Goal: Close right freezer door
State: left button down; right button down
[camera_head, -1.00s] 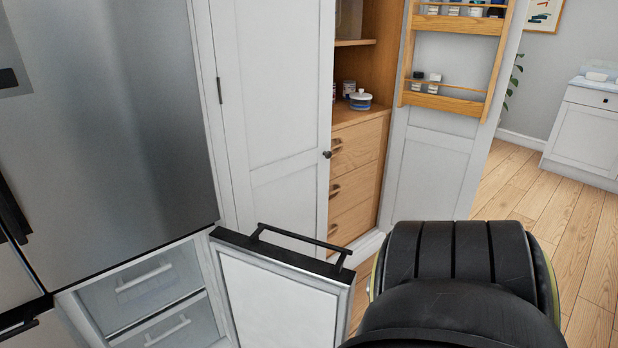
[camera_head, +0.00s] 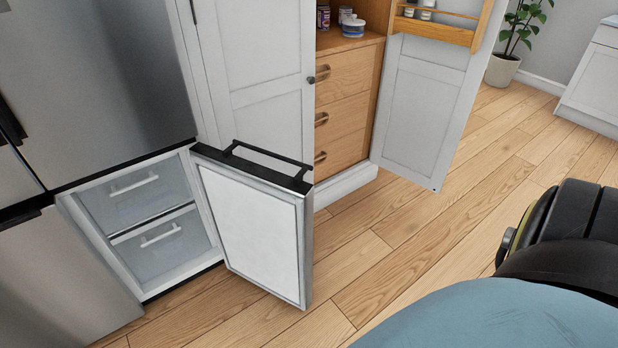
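The right freezer door (camera_head: 256,231) stands open at the lower part of the steel fridge (camera_head: 95,85). It swings out to the right, with its white inner panel facing me. A black bar handle (camera_head: 266,163) runs along its top edge. The open freezer compartment (camera_head: 150,215) shows two clear drawers with white handles. The door's far outer face is hidden. Part of my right arm shows at the right edge, well apart from the door. Neither gripper is in view.
Behind the freezer door stands a white pantry cupboard (camera_head: 258,75) with wooden drawers (camera_head: 341,130). Its right door (camera_head: 425,110) is open. The wooden floor (camera_head: 400,230) in front is clear. A potted plant (camera_head: 504,68) and a white cabinet (camera_head: 598,80) stand at the back right.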

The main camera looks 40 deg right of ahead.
aim_at(261, 218)
jog(key=z, duration=2.75)
jog(key=i, duration=3.1)
jog(key=u, duration=4.15)
jog(key=i, duration=0.95)
jog(key=z, duration=0.75)
